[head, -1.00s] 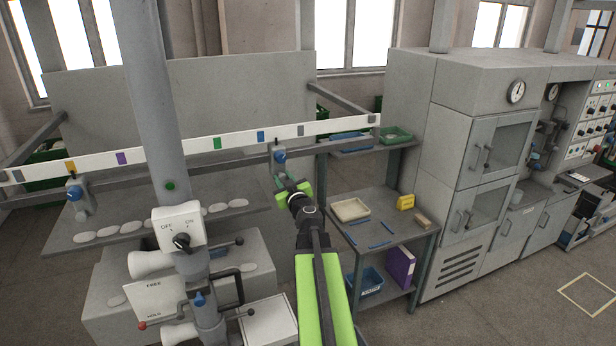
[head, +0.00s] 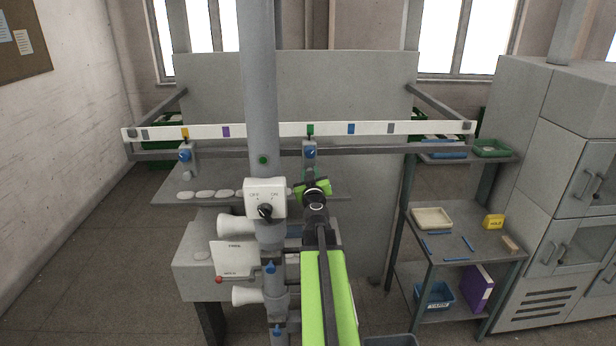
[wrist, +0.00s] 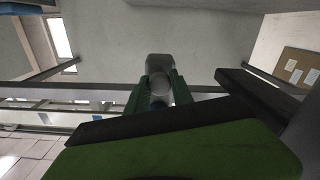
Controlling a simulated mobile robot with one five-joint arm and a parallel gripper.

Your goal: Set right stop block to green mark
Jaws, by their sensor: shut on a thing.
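The right stop block (head: 309,146), grey with a blue knob, sits on the rail directly below the green mark (head: 310,129) on the white scale strip. My gripper (head: 309,176) reaches up to the block's lower part from below and in front. In the wrist view, its two green fingers are closed on either side of the grey block (wrist: 159,66), which stands between them. The contact is partly hidden by my wrist in the head view. The left stop block (head: 187,165), also blue-knobbed, sits below the yellow mark (head: 185,133).
A grey column (head: 260,90) with an OFF/ON switch box (head: 265,197) stands just left of my arm. A shelf with several white pieces (head: 205,194) lies below the rail. A side rack (head: 470,245) with trays stands at the right.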

